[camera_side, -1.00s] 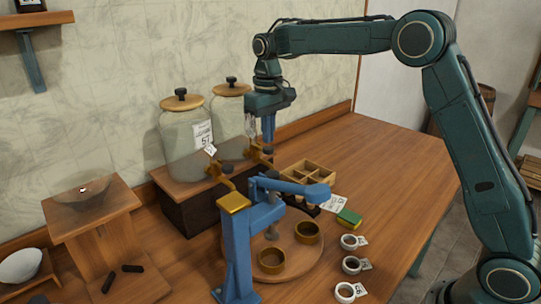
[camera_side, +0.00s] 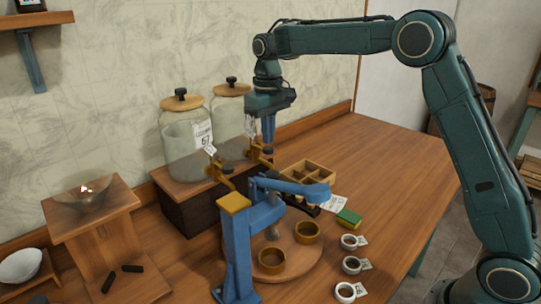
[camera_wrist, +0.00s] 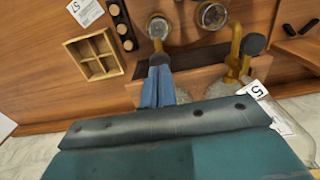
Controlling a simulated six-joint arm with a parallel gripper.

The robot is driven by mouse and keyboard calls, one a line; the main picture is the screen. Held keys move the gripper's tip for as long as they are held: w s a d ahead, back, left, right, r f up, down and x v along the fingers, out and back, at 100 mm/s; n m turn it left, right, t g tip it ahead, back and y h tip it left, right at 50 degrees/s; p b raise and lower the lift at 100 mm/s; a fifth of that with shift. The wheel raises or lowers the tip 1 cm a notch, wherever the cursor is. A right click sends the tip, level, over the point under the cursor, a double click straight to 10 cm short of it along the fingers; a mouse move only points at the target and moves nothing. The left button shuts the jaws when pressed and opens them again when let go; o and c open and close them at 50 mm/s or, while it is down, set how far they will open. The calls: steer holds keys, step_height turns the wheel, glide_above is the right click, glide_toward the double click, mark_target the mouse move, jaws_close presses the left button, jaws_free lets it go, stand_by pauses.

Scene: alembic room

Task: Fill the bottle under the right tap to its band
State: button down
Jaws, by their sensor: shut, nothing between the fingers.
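My gripper (camera_side: 268,132) points down, shut and empty, just above the right brass tap (camera_side: 260,156) in the side view. Two lidded glass jars (camera_side: 184,140) stand behind the taps on a wooden box. I cannot clearly make out a bottle or its band under the right tap; the blue stand hides part of that area.
A blue lever stand (camera_side: 238,245) rises in front of the taps. Two brass rings (camera_side: 272,261) sit on a round board. The table's far right is clear.

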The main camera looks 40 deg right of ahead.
mark_target(268, 148)
steer(key=shift+f, duration=0.15)
steer(key=shift+f, duration=0.9)
stand_by(2.0)
steer(key=shift+r, duration=3.55)
